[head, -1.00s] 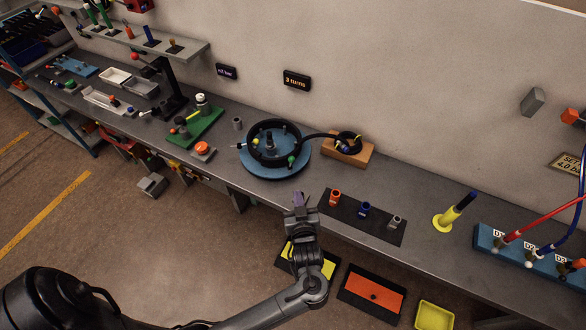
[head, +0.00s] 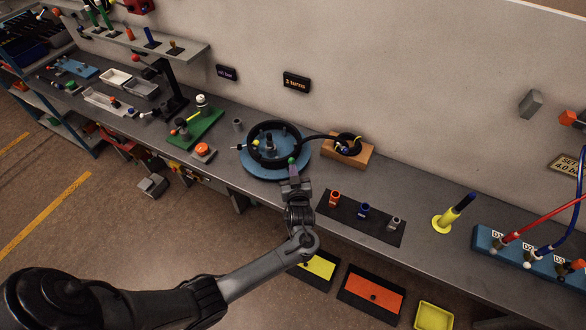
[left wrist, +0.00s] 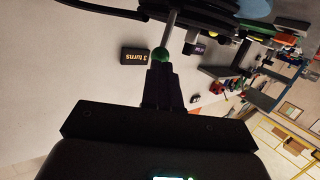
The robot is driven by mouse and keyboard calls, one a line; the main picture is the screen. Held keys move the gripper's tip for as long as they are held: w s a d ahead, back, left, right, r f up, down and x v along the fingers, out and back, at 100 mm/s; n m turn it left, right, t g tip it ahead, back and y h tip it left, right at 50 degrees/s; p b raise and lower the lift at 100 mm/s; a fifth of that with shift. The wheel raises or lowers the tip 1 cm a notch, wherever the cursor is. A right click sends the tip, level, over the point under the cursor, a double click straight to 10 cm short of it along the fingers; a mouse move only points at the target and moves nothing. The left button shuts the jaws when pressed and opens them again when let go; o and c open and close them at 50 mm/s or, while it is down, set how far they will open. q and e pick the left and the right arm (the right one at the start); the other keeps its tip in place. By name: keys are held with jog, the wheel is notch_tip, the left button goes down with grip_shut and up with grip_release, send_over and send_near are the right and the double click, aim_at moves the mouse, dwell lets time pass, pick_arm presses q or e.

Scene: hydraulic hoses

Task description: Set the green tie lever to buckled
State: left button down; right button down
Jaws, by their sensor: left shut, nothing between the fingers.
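The green tie lever's ball knob (head: 292,161) sits at the front right rim of the blue round turntable (head: 262,172), beside the coiled black hose (head: 272,159). My left gripper (head: 291,172) is shut and empty, with its fingertips at the knob. In the left wrist view the green knob (left wrist: 160,54) on its grey rod (left wrist: 172,32) stands right at the tips of my closed fingers (left wrist: 160,73). Touching or just short of it, I cannot tell. My right gripper is not in view.
A wooden block (head: 352,155) holding a hose end stands right of the turntable. A dark mat (head: 345,225) with several fittings lies front right. A green board (head: 196,131) and an orange button (head: 202,149) stand to the left.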

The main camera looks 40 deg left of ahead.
pick_arm(q)
jog(key=shift+x, duration=0.8)
